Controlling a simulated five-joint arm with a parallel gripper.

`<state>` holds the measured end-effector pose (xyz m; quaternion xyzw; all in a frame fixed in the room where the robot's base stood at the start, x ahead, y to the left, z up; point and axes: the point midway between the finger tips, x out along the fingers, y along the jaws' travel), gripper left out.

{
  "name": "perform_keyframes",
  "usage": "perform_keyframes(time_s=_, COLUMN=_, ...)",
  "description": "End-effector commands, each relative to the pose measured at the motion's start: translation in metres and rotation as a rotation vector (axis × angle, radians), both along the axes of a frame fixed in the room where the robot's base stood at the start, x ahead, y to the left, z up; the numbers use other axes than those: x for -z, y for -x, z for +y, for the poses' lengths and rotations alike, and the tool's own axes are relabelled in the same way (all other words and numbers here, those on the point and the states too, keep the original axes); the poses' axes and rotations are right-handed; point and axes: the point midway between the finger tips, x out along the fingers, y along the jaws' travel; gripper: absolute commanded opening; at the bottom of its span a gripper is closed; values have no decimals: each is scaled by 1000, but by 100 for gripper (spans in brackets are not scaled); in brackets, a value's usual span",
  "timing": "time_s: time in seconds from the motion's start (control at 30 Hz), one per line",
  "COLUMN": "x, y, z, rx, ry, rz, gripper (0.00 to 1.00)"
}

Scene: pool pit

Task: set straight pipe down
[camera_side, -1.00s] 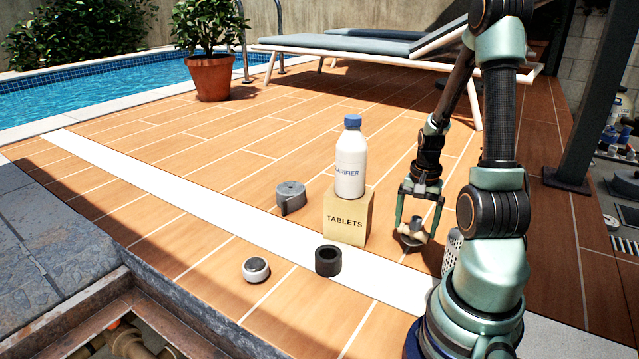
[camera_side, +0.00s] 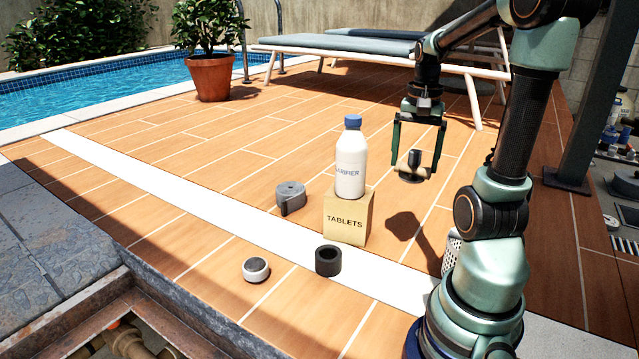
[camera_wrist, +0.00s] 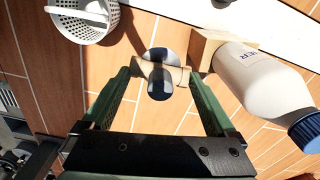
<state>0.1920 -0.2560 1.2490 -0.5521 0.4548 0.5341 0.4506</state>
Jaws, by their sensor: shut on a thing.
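My gripper (camera_side: 417,171) is shut on a small piece (camera_side: 414,162) and holds it in the air above the tiled deck, right of the clarifier bottle. In the wrist view the piece (camera_wrist: 160,74) has a tan crosswise body between the fingertips (camera_wrist: 157,78) and dark, rounded ends. It does not look plainly like a straight pipe, and I cannot make out one elsewhere for sure. Its shadow falls on the deck below, apart from it.
A clarifier bottle (camera_side: 351,165) stands on a tablets box (camera_side: 346,219). A white perforated basket (camera_wrist: 86,22) is close. An open pit (camera_side: 130,335) lies front left.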

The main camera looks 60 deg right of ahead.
Motion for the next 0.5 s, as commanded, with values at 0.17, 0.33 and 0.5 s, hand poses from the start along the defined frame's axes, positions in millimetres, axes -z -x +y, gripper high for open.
perform_keyframes(time_s=0.17, x=6, y=-44, z=36, rx=-261, ry=0, rz=2, gripper=21)
perform_keyframes(time_s=0.33, x=13, y=-78, z=75, rx=-502, ry=3, rz=3, gripper=21)
perform_keyframes(time_s=0.5, x=19, y=-106, z=122, rx=-750, ry=4, rz=6, gripper=21)
